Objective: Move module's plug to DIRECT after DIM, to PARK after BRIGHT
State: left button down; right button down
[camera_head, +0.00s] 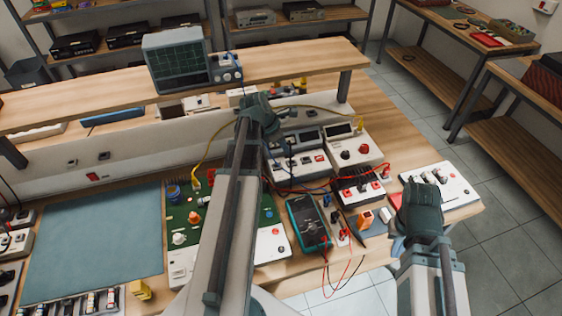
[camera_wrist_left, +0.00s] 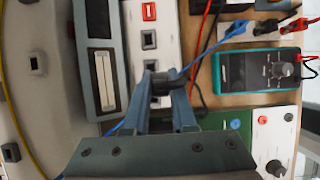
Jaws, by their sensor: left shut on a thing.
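My left gripper (camera_wrist_left: 160,92) is shut on a small black plug-like piece (camera_wrist_left: 162,83), held at the fingertips. It is over the lower end of a white panel (camera_wrist_left: 139,22) with a red and several black square sockets. I cannot tell whether the piece touches the panel. In the head view my left gripper (camera_head: 259,112) reaches over the back of the bench, its fingertips hidden by its own body. The white panel (camera_head: 313,170) lies just in front of it. My right gripper (camera_head: 412,215) is at the right front; its fingertips are unclear. DIM and BRIGHT indications are not readable.
A green circuit board (camera_head: 181,214), a teal multimeter (camera_head: 308,222) and red, black and blue leads lie in front. A display instrument (camera_wrist_left: 100,70) is beside the panel. A yellow cable (camera_head: 208,150) arches behind my left arm. The blue mat (camera_head: 95,240) is clear.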

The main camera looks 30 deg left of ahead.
aim_at(296, 161)
pick_arm(q)
jog(key=w, duration=0.3)
jog(key=shift+r, duration=0.1)
pick_arm(e)
jog(key=shift+w+d, duration=0.1)
jog(key=shift+w, duration=0.2)
